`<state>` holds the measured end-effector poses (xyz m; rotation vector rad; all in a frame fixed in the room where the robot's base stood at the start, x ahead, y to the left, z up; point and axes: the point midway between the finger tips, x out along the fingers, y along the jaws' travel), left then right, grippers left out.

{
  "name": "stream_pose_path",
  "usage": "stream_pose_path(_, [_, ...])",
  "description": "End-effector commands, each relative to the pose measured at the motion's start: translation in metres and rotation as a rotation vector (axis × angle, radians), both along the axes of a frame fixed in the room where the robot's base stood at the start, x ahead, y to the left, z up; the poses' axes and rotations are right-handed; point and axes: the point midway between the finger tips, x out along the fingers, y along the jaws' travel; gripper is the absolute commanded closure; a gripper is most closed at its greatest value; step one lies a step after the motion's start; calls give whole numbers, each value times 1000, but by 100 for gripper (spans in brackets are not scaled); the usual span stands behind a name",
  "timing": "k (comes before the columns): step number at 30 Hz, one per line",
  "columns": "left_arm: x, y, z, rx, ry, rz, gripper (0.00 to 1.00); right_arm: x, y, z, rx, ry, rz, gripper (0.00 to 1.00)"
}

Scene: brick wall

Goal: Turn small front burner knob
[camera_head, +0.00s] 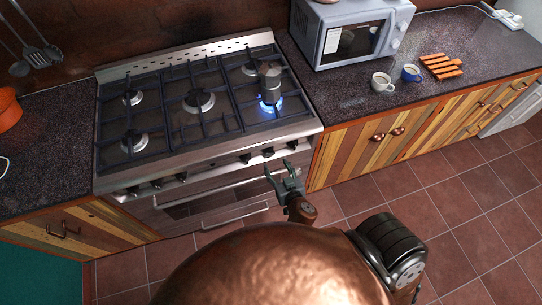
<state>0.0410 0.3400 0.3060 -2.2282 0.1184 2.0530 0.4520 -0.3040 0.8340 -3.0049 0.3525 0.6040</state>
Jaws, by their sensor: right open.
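The stove (180,158) has several dark knobs along its steel front edge, in a left group (157,185) and a right group (268,153). The front left burner (133,141) shows no flame. My right gripper (278,169) is open and empty, in front of the stove, just below the right knobs in the picture. It appears apart from them. Which knob serves the small front burner cannot be told. My left gripper is not in view.
The oven handle (210,188) runs below the knobs, close to my right gripper. A microwave (350,35), a white cup (382,82), a blue mug (411,73) and orange sticks (441,66) stand on the right counter. The tiled floor (480,190) at the right is clear.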

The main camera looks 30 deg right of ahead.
Motion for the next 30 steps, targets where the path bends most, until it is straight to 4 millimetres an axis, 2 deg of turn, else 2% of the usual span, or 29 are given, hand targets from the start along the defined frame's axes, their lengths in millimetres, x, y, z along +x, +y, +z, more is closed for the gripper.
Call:
stream_pose_path(2, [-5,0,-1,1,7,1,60,6,-1,2,0,-9,0,51])
stream_pose_path(9, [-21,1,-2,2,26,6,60,40,-9,-12,-3,-9,1,51])
stream_pose_path(15, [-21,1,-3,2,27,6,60,62,-14,-23,1,-6,0,51])
stream_pose_path(27, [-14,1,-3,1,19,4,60,69,-16,-26,2,-6,0,51])
stream_pose_path(30, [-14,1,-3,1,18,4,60,69,-16,-26,2,-6,0,58])
